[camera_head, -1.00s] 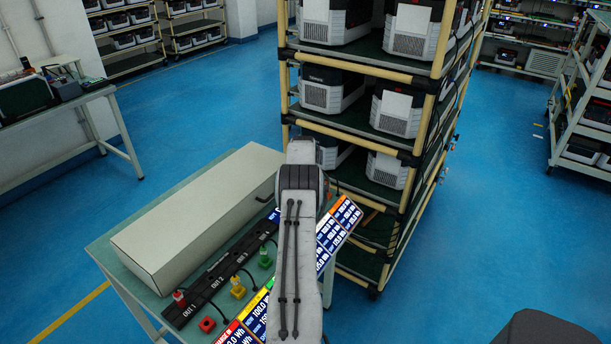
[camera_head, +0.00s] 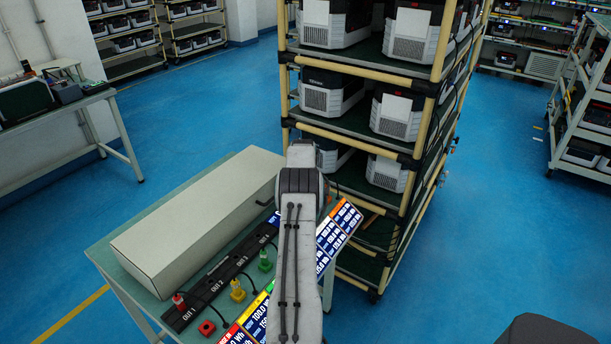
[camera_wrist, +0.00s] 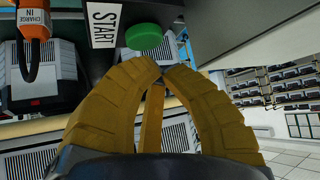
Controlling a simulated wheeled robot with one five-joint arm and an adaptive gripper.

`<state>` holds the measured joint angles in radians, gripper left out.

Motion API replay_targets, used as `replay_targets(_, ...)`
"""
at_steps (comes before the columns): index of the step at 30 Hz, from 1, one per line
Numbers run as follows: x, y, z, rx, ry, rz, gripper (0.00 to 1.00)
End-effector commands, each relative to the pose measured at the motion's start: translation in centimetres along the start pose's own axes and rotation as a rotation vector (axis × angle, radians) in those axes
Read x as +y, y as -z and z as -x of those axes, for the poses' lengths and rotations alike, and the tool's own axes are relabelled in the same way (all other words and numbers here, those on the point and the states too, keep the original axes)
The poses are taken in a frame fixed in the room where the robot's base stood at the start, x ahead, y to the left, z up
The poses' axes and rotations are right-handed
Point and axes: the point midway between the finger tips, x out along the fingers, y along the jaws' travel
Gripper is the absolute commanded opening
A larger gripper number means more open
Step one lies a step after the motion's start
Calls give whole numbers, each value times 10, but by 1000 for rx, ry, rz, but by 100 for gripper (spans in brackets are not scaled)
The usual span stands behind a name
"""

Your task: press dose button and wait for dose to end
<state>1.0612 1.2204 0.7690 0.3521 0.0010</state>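In the wrist view a round green button (camera_wrist: 145,37) sits beside a white label reading START (camera_wrist: 103,24). It is most likely the dose button. My gripper (camera_wrist: 160,68) has yellow-brown fingers with their tips drawn together and nothing visible between them. The tips are just below the green button in the picture; I cannot tell whether they touch it. In the head view my arm hides the gripper and the button. Panels with coloured rows and Wh figures (camera_head: 333,236) show on both sides of my arm.
A green table (camera_head: 103,248) holds a long pale box (camera_head: 195,222) and a black strip marked OUT (camera_head: 222,274) with coloured plugs. A rack of battery units (camera_head: 408,160) stands close behind. An orange CHARGE IN plug (camera_wrist: 37,22) hangs near the button.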

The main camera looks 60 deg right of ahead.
Motion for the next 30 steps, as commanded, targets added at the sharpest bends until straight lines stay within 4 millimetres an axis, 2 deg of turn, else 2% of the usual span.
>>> replay_targets(30,0,-6,-6,1,0,0,0)
